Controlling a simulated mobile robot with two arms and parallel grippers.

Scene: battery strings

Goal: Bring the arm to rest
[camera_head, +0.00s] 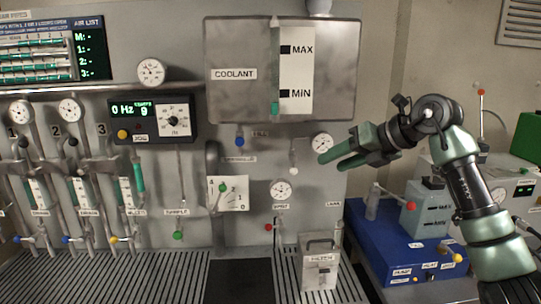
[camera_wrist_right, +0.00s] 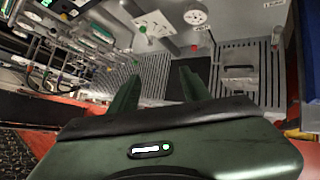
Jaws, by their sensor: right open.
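My right gripper (camera_head: 335,153) comes in from the right in the head view, with its green fingers pointing left. It hangs in front of the panel, below the coolant tank (camera_head: 235,100) and near a small round gauge (camera_head: 322,142). Its fingers are apart and nothing shows between them. The right wrist view also shows the two green fingers of this gripper (camera_wrist_right: 158,85) apart, with the slatted bench (camera_wrist_right: 118,82) beyond them. My left gripper is not in either view.
A metal filter box (camera_head: 320,262) stands on the slatted bench. A blue box (camera_head: 385,240) with a grey-blue container (camera_head: 422,207) on it stands at the right, below my right arm. Valves and gauges (camera_head: 150,71) fill the panel at the left.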

